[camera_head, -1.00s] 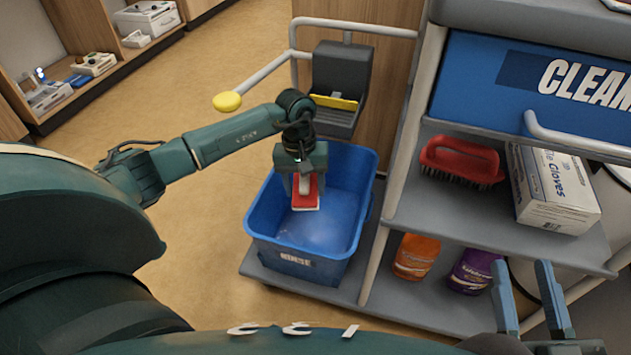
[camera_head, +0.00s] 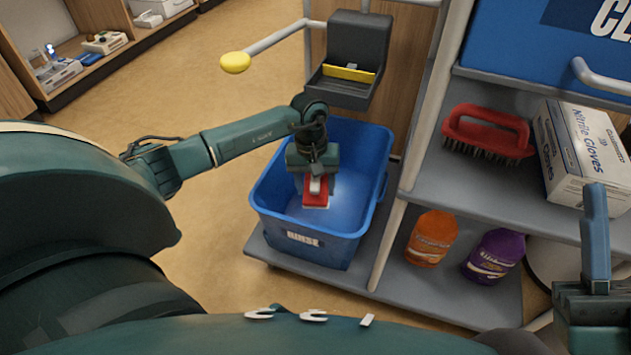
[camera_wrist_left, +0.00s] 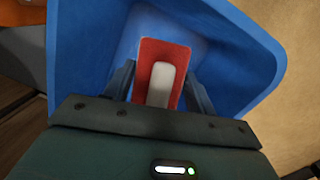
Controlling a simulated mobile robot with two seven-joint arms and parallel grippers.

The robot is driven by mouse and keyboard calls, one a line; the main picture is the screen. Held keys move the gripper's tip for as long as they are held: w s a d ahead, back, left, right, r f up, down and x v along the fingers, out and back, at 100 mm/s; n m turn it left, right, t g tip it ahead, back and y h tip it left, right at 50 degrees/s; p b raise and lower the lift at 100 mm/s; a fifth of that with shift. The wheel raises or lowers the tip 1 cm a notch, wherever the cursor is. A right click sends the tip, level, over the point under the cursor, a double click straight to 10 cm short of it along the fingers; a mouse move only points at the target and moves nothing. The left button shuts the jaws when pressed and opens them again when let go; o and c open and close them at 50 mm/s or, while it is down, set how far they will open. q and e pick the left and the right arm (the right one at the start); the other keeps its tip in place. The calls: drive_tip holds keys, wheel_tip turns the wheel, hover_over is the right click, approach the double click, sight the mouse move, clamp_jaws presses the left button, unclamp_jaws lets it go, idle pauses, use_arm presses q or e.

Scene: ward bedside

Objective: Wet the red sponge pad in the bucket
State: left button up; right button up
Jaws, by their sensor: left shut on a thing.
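The blue bucket (camera_head: 275,215), marked RINSE on its front, stands on the cart's low grey shelf. My left gripper (camera_head: 317,184) points down into the bucket and is shut on the red sponge pad (camera_head: 316,199), gripping its pale handle. The pad is inside the bucket's opening, over the pale bottom; I cannot tell whether it touches water. In the left wrist view the red pad (camera_wrist_left: 148,52) shows between the fingers, with the bucket wall (camera_wrist_left: 240,45) around it. My right gripper (camera_head: 596,235) is at the lower right edge, away from the bucket; only part of it shows.
A wringer with a yellow strip (camera_head: 348,73) is mounted behind the bucket. A red brush (camera_head: 488,133) and a glove box (camera_head: 584,153) are on the cart shelf at right. Orange (camera_head: 432,238) and purple (camera_head: 493,256) bottles stand below. Open floor lies left.

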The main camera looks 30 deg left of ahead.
use_arm(q)
wheel_tip(320, 180, down, 13)
drive_tip(key=shift+r, duration=0.2)
idle(0.7)
